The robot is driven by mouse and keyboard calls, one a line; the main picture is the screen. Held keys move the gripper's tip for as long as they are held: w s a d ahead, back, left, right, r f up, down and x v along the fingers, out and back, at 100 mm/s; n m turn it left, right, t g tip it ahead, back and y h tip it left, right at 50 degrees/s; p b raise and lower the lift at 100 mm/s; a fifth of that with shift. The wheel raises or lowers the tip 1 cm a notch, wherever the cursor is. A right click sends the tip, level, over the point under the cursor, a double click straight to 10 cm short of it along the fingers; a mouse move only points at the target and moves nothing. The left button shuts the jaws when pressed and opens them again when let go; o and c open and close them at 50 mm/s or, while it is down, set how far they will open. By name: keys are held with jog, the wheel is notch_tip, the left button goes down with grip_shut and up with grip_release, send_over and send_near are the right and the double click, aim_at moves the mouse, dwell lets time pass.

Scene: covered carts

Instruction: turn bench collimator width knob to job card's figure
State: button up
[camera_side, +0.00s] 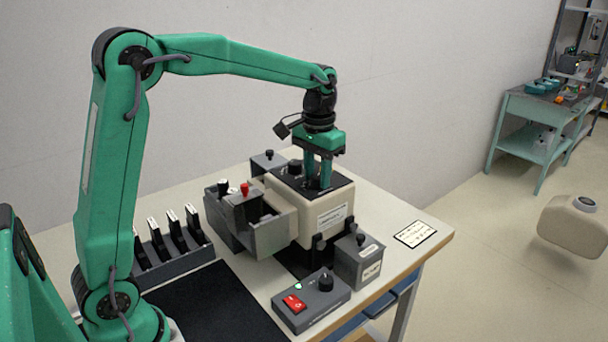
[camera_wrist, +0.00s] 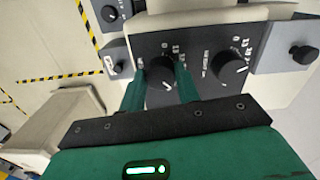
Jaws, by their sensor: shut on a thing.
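The beige bench unit (camera_side: 320,218) stands on the table with a black panel on top. In the wrist view the panel (camera_wrist: 203,78) carries two black knobs with white scale marks. My gripper (camera_side: 319,186) points down onto it. In the wrist view my gripper (camera_wrist: 161,88) has its green fingers on both sides of the left knob (camera_wrist: 160,74), shut on it. The other knob (camera_wrist: 231,68) is free at the right; it also shows in the side view (camera_side: 295,166). The panel lettering is too small to read surely. The job card (camera_side: 415,234) lies flat near the table's right corner; its figure is unreadable.
A grey box with a red knob (camera_side: 245,189) stands left of the unit. A small grey box (camera_side: 360,262) and a control box with a red switch (camera_side: 311,300) stand in front. A rack of several dark pieces (camera_side: 173,262) is at left.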

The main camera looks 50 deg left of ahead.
aim_at(317, 177)
dwell(0.3)
jog(key=o, duration=1)
jog(key=shift+r, duration=0.1)
jog(key=shift+r, duration=3.85)
